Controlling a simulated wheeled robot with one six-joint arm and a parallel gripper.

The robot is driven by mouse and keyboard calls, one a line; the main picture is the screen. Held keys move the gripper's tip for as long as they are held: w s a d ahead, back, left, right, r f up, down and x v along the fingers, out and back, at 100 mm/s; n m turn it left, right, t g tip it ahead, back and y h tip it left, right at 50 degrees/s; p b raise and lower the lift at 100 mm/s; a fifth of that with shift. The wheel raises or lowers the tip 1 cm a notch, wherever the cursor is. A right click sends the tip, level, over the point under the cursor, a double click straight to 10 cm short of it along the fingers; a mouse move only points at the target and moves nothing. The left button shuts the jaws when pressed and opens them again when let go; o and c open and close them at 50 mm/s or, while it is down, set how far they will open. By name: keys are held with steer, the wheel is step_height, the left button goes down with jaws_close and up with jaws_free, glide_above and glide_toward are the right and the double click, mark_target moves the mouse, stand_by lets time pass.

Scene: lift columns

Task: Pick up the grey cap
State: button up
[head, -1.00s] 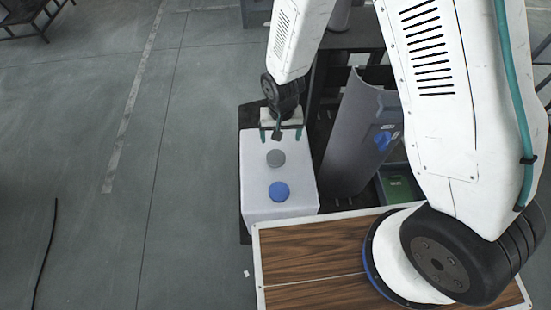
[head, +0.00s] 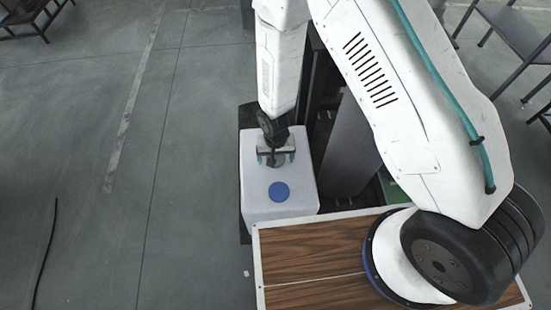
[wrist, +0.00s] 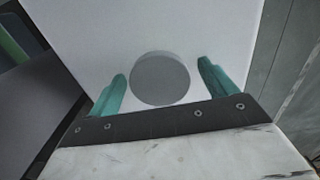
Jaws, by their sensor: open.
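The grey cap (wrist: 160,79) is a round disc on top of a white box (wrist: 75,30). In the wrist view it lies between the two teal fingers of my gripper (wrist: 163,85), which are open with a gap on each side of it. In the head view my gripper (head: 276,158) is over the far half of the white box (head: 250,190) and hides most of the grey cap (head: 276,163). I cannot tell how high the fingertips are above the box top.
A blue cap (head: 279,191) lies on the same box, nearer me. A wood-topped surface with a white rim (head: 310,230) is in front of the box. A dark grey panel (head: 345,150) stands to the right. Grey floor is clear to the left.

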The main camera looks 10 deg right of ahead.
steer(key=c, duration=1)
steer(key=shift+c, duration=0.2)
steer(key=shift+r, duration=0.15)
